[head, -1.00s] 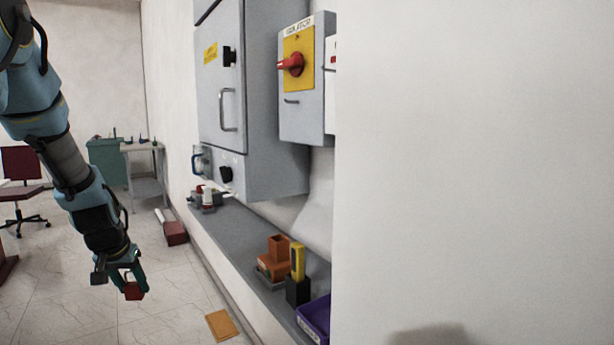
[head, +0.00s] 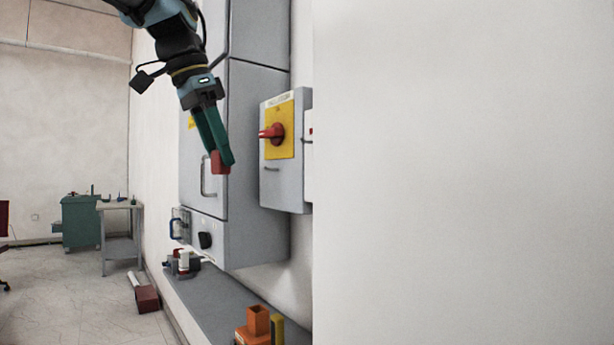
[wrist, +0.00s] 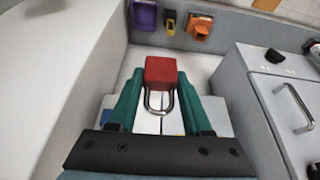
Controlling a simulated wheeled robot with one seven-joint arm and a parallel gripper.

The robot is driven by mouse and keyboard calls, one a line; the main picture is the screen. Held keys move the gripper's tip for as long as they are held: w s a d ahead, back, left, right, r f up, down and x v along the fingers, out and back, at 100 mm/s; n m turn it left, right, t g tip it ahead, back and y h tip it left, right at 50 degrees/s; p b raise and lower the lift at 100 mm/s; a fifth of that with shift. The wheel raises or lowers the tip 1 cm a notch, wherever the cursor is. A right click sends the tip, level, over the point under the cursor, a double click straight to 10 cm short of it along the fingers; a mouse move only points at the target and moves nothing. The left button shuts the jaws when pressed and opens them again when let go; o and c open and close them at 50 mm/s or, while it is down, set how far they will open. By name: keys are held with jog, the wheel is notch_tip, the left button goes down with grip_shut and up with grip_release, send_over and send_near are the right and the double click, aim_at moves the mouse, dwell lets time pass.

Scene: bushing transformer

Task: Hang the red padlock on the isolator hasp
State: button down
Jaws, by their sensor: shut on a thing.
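The red padlock (head: 219,163) is held between the green fingers of my gripper (head: 222,160). In the wrist view the padlock's red body (wrist: 161,70) is at the fingertips, with its silver shackle (wrist: 158,104) on the side toward the palm. My gripper is shut on the padlock, in front of the tall grey cabinet and left of the isolator. The isolator (head: 285,185) is a grey box with a yellow plate and a red rotary handle (head: 272,132).
The grey cabinet (head: 260,165) has a protruding door handle (head: 206,178) close behind my gripper. A grey ledge (head: 215,300) below carries an orange holder (head: 257,322) and other items. A blank white wall (head: 460,170) fills the right side.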

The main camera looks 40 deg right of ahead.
aim_at(303, 140)
jog(key=shift+s+a+r+m, duration=0.1)
jog(key=shift+s+r+m, duration=0.2)
jog(key=shift+s+r, duration=0.45)
jog(key=shift+f, duration=0.1)
jog(key=d+p, duration=0.2)
jog(key=d, duration=0.4)
jog(key=d+p, duration=0.3)
jog(key=d, duration=0.3)
jog(key=s+d+p, duration=0.1)
jog(key=d+p, duration=0.1)
jog(key=d, duration=0.4)
jog(key=shift+p, duration=0.4)
jog(key=shift+f+p, duration=0.4)
jog(key=shift+p, duration=0.05)
jog(key=shift+f, duration=0.2)
jog(key=shift+f, duration=0.1)
